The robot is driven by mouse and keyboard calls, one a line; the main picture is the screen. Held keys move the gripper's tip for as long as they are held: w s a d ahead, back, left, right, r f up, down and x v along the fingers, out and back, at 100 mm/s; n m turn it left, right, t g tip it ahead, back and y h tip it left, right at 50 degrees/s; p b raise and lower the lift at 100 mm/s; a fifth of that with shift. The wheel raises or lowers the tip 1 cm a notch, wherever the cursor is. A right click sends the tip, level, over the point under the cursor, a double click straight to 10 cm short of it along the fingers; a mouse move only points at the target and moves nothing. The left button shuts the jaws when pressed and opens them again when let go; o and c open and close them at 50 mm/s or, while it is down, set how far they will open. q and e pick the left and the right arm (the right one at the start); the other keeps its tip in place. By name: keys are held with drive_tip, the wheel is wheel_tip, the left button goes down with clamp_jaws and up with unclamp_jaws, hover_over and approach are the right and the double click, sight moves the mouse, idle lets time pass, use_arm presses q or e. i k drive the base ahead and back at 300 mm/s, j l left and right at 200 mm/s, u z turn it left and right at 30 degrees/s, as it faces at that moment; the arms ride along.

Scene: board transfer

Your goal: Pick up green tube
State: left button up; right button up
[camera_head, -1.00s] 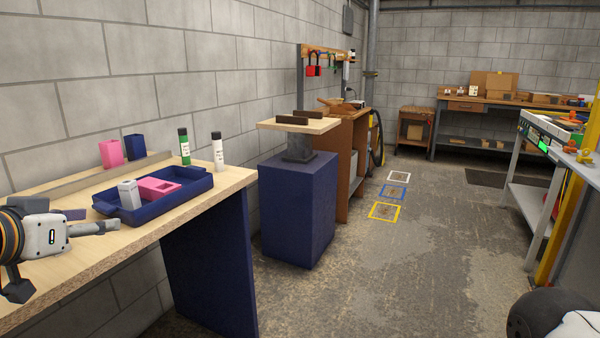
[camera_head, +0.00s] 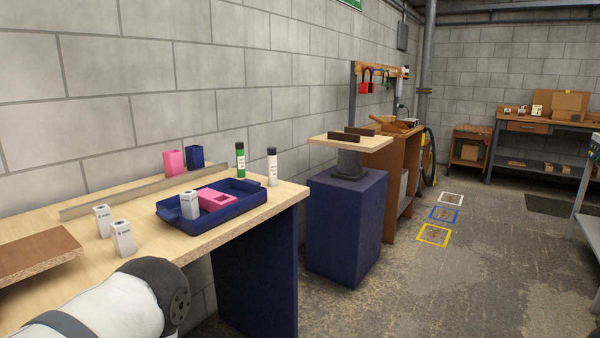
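The green tube (camera_head: 240,160) stands upright near the back edge of the wooden workbench (camera_head: 130,236), behind the blue tray (camera_head: 225,217). It has a black cap and a white label. A white tube (camera_head: 272,166) with a dark cap stands upright just right of it. In the head view a link of my own arm shows at the lower left, in front of the bench. Neither of my grippers is in the picture, and nothing touches the green tube.
The tray holds a pink block (camera_head: 216,200) and a white box (camera_head: 189,205). Two white boxes (camera_head: 103,221) stand to its left. Pink (camera_head: 174,162) and blue (camera_head: 195,158) containers stand at the back. A brown board (camera_head: 38,254) lies at left; a blue pedestal (camera_head: 345,226) stands beyond the bench.

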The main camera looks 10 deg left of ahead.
sight(239, 145)
drive_tip(key=i+l+u, duration=0.15)
drive_tip(key=i+u, duration=0.25)
drive_tip(key=i+l+u, duration=0.25)
drive_tip(key=u, duration=0.2)
